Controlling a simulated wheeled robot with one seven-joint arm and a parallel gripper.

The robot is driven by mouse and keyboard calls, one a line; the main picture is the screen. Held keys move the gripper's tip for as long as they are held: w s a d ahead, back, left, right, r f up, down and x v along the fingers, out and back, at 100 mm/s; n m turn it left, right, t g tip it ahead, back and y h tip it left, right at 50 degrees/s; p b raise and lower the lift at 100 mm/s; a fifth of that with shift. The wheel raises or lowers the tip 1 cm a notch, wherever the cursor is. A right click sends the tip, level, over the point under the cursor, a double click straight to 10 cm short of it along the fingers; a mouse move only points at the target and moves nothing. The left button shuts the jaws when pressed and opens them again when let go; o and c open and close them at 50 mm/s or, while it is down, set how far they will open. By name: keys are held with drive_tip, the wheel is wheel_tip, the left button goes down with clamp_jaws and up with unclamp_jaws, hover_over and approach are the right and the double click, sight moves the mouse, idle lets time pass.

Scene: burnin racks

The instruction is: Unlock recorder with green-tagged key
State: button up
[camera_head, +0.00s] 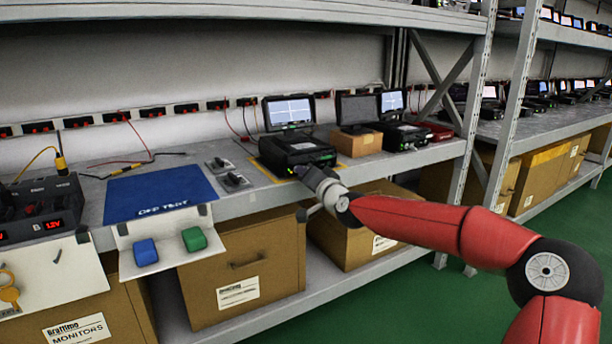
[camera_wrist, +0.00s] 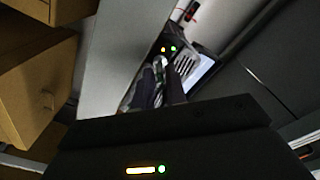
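The recorder (camera_head: 297,148), a black box with a screen (camera_head: 288,111) on top, stands on the shelf; its front with two green lights shows in the wrist view (camera_wrist: 168,48). A green tag (camera_head: 194,239) and a blue tag (camera_head: 145,252) are on a white panel (camera_head: 165,258) below the shelf edge. No key shaft is clear at the green tag.
Cardboard boxes (camera_head: 245,268) fill the lower shelf. An orange key (camera_head: 9,294) hangs at far left.

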drive_tip(key=shift+s, duration=0.1)
drive_tip(key=v, duration=0.7)
drive_tip(key=shift+s+d, duration=0.2)
drive_tip(key=shift+s, duration=0.1)
